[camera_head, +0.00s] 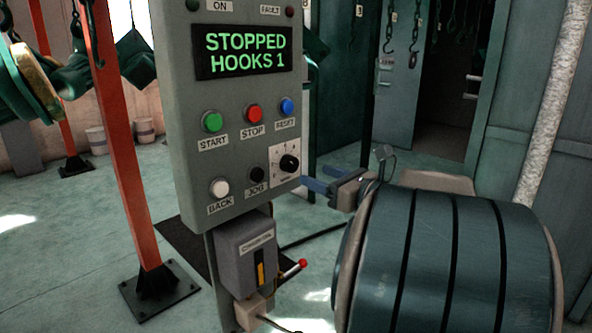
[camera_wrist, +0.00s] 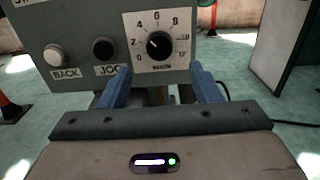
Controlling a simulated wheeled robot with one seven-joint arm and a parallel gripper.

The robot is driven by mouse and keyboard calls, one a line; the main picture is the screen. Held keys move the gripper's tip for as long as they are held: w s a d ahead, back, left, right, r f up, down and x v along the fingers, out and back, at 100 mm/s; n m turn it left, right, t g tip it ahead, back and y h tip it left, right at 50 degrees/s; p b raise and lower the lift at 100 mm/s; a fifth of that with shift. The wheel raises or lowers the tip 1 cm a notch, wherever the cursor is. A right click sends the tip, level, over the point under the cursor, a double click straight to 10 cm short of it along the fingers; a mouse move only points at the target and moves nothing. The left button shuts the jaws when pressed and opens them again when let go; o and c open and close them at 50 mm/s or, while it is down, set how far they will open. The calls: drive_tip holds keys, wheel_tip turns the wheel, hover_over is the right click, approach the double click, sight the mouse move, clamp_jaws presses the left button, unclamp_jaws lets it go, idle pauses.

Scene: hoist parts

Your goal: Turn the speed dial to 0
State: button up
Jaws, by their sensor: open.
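The speed dial (camera_wrist: 159,45) is a black round knob on a white numbered plate. In the wrist view its white mark points to the upper left, roughly between 2 and 4; the exact setting is hard to tell. The dial also shows in the head view (camera_head: 289,163), at the lower right of the grey control panel (camera_head: 190,120). My gripper (camera_wrist: 160,82) is open and empty. Its two blue fingers stand apart, below and in front of the dial. In the head view my gripper (camera_head: 322,179) is just right of the panel's lower edge.
Black JOG (camera_wrist: 103,49) and white BACK (camera_wrist: 57,55) buttons sit left of the dial. Red STOP (camera_head: 254,114) and blue RESET (camera_head: 287,106) buttons are above it. The display (camera_head: 244,52) reads "STOPPED HOOKS 1". A grey box with a red-tipped lever (camera_head: 293,270) is below the panel.

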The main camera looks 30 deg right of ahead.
sight(294, 166)
drive_tip(key=x, duration=0.7)
drive_tip(key=shift+w, duration=0.1)
drive_tip(key=c, duration=1)
